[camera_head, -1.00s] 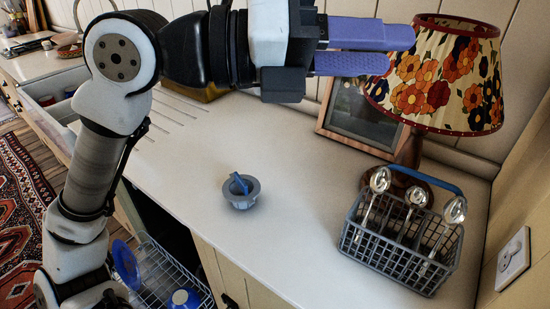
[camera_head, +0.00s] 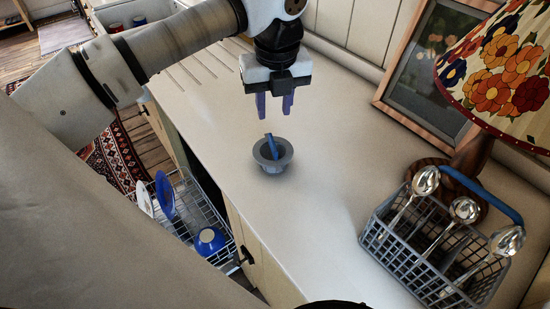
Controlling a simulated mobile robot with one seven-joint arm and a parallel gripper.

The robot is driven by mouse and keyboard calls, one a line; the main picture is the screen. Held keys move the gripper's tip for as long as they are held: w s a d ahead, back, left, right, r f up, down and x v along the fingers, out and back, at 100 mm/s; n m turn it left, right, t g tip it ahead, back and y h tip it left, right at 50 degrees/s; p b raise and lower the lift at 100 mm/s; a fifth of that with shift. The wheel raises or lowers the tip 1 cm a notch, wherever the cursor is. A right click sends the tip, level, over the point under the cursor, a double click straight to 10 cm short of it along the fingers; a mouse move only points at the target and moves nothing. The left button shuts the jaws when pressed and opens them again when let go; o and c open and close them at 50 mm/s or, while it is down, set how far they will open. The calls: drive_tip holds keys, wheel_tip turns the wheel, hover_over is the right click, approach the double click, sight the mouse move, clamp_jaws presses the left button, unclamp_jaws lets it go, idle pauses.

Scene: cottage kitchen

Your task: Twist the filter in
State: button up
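The filter (camera_head: 272,163) is a small grey cup with a blue handle (camera_head: 271,147) standing up in it. It sits upright on the pale countertop, near its front edge. My gripper (camera_head: 274,107) points straight down just above the filter, with its two purple fingers apart and nothing between them. The fingertips appear a little above the handle and clear of it. No seat for the filter can be made out in the view.
A wire rack (camera_head: 190,214) with plates and a blue bowl (camera_head: 209,240) is pulled out below the counter. A grey cutlery basket (camera_head: 425,255) with several spoons stands at right, near a floral lamp (camera_head: 500,75) and picture frame (camera_head: 425,70). Counter around the filter is clear.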

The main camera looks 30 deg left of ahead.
drive_tip(key=b, duration=0.2)
hover_over(273, 142)
drive_tip(key=f, duration=0.4)
drive_tip(key=shift+s+d+f, duration=0.15)
drive_tip(key=shift+d+f, duration=0.1)
drive_tip(key=shift+f, duration=0.1)
drive_tip(key=f+b, duration=0.1)
drive_tip(key=f, duration=0.4)
drive_tip(key=shift+a+f, duration=0.15)
drive_tip(key=shift+a, duration=0.05)
clamp_jaws()
